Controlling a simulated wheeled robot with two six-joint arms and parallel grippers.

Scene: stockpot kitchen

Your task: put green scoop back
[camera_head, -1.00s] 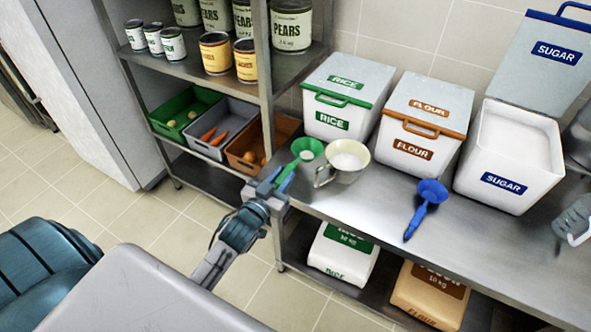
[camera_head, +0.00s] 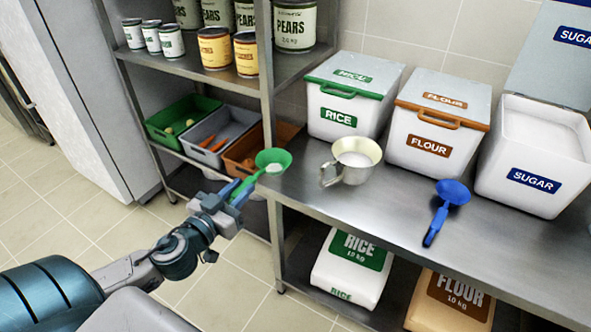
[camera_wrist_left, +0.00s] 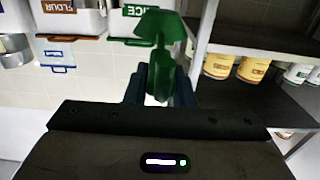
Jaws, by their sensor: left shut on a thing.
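The green scoop (camera_head: 273,159) is held by its handle in my left gripper (camera_head: 236,191), just off the front left edge of the steel counter. Its bowl points up and right, and a small white patch shows in it. In the left wrist view the scoop (camera_wrist_left: 161,30) rises from between the two fingers (camera_wrist_left: 161,82), which are shut on its handle. The white rice bin (camera_head: 338,118) with a green-trimmed lid stands shut at the back of the counter. My right gripper is not in view.
A metal measuring cup (camera_head: 350,172) stands in front of the rice bin. The flour bin (camera_head: 430,150) is shut; the sugar bin (camera_head: 530,185) is open. A blue scoop (camera_head: 441,210) lies on the counter. A shelf post (camera_head: 268,100) rises behind the green scoop. Counter front is mostly clear.

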